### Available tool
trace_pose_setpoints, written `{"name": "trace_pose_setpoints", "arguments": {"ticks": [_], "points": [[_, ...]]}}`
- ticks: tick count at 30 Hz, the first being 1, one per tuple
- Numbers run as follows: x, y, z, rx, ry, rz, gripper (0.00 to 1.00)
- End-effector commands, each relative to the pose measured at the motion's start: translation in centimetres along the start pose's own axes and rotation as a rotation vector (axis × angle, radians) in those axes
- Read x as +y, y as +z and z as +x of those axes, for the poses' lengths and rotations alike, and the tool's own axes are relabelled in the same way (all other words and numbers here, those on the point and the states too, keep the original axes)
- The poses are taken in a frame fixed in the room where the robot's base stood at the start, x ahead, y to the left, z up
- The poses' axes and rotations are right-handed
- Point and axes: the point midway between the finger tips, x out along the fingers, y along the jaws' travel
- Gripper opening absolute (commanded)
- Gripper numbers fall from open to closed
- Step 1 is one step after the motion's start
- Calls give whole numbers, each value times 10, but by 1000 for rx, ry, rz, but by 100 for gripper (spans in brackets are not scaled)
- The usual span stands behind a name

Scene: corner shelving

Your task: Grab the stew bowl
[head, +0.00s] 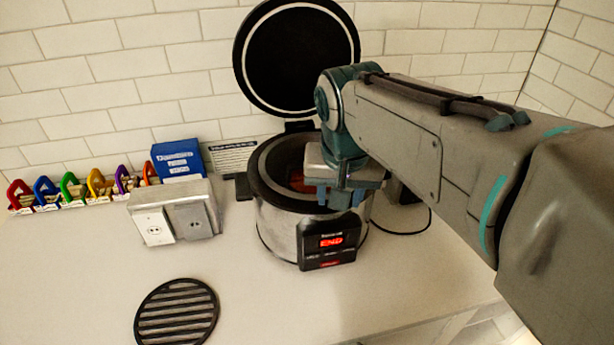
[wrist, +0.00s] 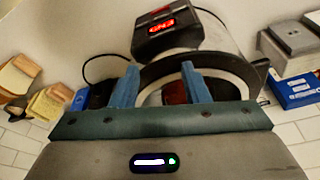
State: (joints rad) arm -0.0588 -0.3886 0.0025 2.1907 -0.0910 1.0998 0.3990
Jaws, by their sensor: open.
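A round silver cooker (head: 278,232) with a black rim stands on the counter, its black lid (head: 297,62) raised. Inside it a reddish-brown content (head: 298,182) shows, which looks like the stew; most of its bowl is hidden by my gripper and the cooker rim. My gripper (head: 340,197) is over the cooker's opening, pointing down, with its blue fingers apart. In the wrist view, dark red stew (wrist: 175,93) and a pale curved rim show between and beside the open fingers (wrist: 159,70). I cannot tell whether the fingers touch the bowl.
A grey outlet box (head: 178,222), a blue box (head: 178,159) and several coloured clips (head: 73,190) stand left of the cooker. A black slatted trivet (head: 177,312) lies at the front. A black cord (head: 405,232) runs right of the cooker. The counter between trivet and cooker is clear.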

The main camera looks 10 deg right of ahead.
Motion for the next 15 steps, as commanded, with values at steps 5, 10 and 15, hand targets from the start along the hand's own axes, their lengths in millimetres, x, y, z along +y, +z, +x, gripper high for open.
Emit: {"name": "trace_pose_setpoints", "arguments": {"ticks": [5, 10, 15], "points": [[-19, -46, -5, -30, 80, 224, 42], [-38, -86, -10, -30, 167, 457, 42], [-59, -122, -11, -3, 257, 702, 42]]}}
